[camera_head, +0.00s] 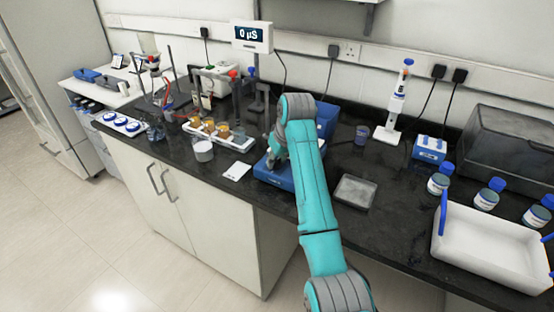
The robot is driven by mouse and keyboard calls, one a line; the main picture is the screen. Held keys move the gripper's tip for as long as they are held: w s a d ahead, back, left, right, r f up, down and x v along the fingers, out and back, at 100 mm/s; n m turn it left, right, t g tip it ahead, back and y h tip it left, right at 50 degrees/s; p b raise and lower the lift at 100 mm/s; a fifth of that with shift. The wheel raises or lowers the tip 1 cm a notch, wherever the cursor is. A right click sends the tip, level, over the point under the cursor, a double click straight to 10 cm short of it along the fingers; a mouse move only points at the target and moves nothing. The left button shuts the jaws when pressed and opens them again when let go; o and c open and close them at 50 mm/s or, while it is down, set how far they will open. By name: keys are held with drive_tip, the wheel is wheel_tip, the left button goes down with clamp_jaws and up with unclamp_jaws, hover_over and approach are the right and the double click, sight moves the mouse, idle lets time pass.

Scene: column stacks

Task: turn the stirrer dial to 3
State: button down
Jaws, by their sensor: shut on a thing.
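The stirrer (272,177) is a low blue box on the black bench, partly covered by my teal and grey arm. My gripper (270,160) is down at the stirrer's upper left part, partly hidden by the arm. Its fingers are small and dark here, and it appears shut on the stirrer dial. The dial itself is hidden, and its number cannot be read.
A rack of amber samples (216,133) and a white cup (203,150) stand left of the stirrer. A white card (237,171) lies nearer. A square grey tray (355,192) lies to the right, and a white tray (490,245) stands further right.

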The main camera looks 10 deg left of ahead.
idle(0.3)
drive_tip(key=c, duration=1.1)
unclamp_jaws()
drive_tip(key=v, duration=0.7)
drive_tip(key=shift+s+r, duration=0.15)
drive_tip(key=shift+r, duration=0.05)
